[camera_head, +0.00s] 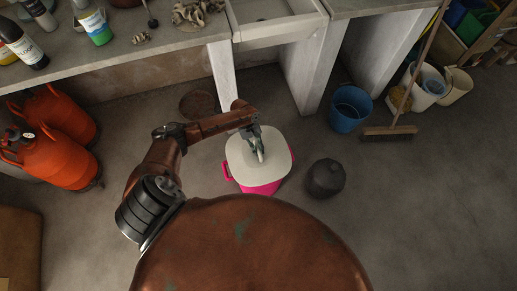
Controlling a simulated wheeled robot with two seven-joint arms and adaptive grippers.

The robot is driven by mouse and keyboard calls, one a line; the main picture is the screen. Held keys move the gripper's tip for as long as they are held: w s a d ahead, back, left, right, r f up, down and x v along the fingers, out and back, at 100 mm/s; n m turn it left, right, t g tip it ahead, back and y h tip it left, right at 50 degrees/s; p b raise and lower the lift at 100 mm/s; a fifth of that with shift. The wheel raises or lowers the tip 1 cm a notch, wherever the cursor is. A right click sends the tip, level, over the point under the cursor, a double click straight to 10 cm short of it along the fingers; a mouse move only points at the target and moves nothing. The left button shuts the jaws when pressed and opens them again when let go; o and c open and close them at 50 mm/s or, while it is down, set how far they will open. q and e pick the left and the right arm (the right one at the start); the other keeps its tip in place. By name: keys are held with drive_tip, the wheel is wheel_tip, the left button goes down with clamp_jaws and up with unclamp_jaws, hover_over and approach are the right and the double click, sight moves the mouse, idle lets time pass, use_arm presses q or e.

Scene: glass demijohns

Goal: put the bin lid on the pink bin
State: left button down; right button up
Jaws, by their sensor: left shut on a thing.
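The pink bin (261,187) stands on the floor in the middle of the view, with a pink handle at its left side. The white bin lid (274,147) lies over the bin's top and covers its opening. Whether it is fully seated or slightly above the rim I cannot tell. My left gripper (259,153) reaches in from the left and is above the middle of the lid, shut on the lid's top part, which the fingers mostly hide. My right gripper is not in view.
A dark round jug (325,178) stands just right of the bin. A blue bucket (350,108) and a broom (389,132) are farther right. Orange gas cylinders (55,155) stand at the left. A counter (130,50) runs along the back.

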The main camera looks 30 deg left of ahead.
use_arm(q)
drive_tip(key=shift+r+p, duration=0.1)
drive_tip(key=shift+p, duration=0.2)
idle(0.4)
drive_tip(key=shift+f, duration=0.2)
idle(0.5)
drive_tip(key=shift+f, duration=0.4)
idle(0.5)
drive_tip(key=shift+f, duration=0.4)
idle(1.4)
drive_tip(key=c, duration=1.8)
unclamp_jaws()
drive_tip(key=o, duration=0.3)
drive_tip(key=shift+a+r, duration=0.1)
